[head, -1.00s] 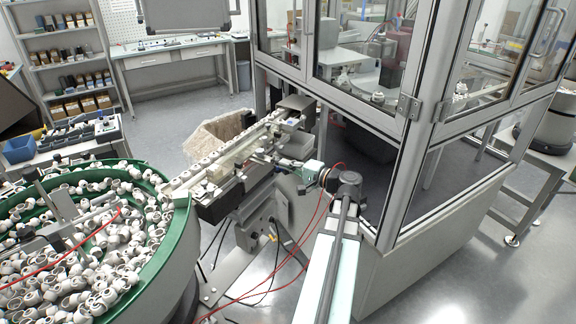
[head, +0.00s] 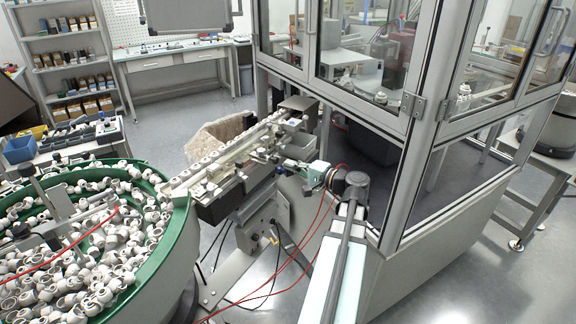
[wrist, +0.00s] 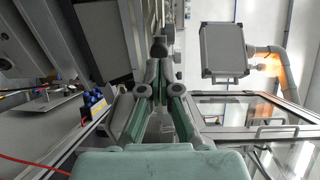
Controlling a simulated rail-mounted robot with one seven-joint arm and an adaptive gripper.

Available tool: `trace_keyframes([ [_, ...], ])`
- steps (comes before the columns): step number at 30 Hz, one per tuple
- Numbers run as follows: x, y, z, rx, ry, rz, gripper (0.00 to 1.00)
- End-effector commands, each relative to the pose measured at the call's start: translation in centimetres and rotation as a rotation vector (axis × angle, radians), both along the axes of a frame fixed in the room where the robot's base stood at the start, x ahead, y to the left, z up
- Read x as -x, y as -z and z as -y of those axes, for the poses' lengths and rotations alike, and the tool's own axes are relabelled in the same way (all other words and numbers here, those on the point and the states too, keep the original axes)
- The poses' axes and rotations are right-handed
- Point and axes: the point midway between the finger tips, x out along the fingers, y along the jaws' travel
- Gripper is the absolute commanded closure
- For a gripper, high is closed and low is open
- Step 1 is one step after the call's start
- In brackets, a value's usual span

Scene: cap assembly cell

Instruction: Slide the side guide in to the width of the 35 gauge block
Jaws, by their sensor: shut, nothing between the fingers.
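The linear track (head: 222,160) runs from the bowl toward the glazed cell, with a row of pale parts along it. The side guide appears to lie along the track's near side, but I cannot separate it clearly from the fittings there. Pale blocks sit at the track's bowl end; I cannot tell whether one is the 35 gauge block. My gripper (head: 262,157) is at the near side of the track, shut and empty. In the wrist view my gripper (wrist: 160,82) has its fingers together, just below a dark rounded knob (wrist: 160,47). I cannot tell whether they touch it.
The green-rimmed bowl (head: 177,222) full of pale caps stands at the left. The glazed cell's frame post (head: 405,190) rises close to the right of my arm. A monitor (wrist: 223,50) shows in the wrist view.

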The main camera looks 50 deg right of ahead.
Motion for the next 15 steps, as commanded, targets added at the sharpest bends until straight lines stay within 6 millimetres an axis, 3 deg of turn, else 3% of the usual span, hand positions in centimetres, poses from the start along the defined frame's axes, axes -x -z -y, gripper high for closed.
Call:
trace_keyframes([
  [9,6.4,0.1,0.1,0.002,0.000,0.000,1.00],
  [15,9.2,-0.2,0.3,0.001,-0.001,0.000,1.00],
])
